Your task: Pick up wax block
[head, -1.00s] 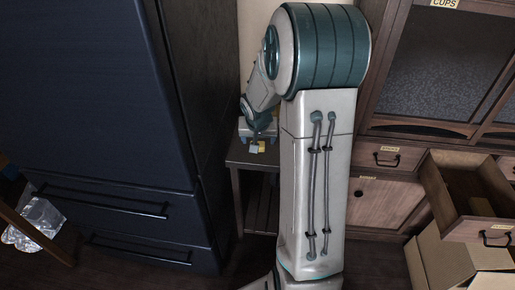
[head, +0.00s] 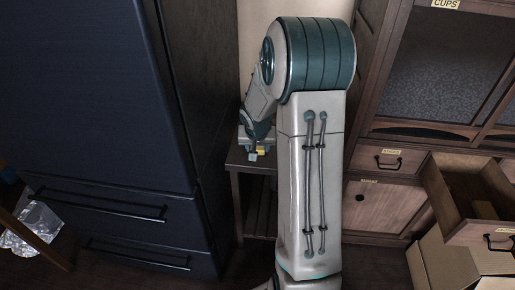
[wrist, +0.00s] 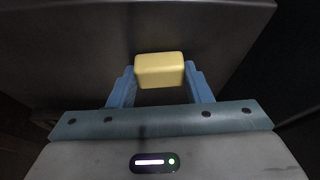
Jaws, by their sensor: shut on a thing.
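The wax block (wrist: 160,70) is a pale yellow, rounded block. In the wrist view it sits between the two blue fingers of my gripper (wrist: 158,84), which is shut on it. In the head view the block (head: 260,151) is a small yellow patch at the end of my arm, over the top of a small dark table (head: 240,160). My gripper there (head: 256,150) is small and partly hidden by my own arm. I cannot tell whether the block touches the tabletop.
A tall dark fridge (head: 85,100) stands close on the left of the small table. On the right is a wooden cabinet (head: 385,205) with an open drawer (head: 475,200). A cardboard box (head: 450,262) sits below the drawer. A clear plastic bag (head: 35,225) lies far left.

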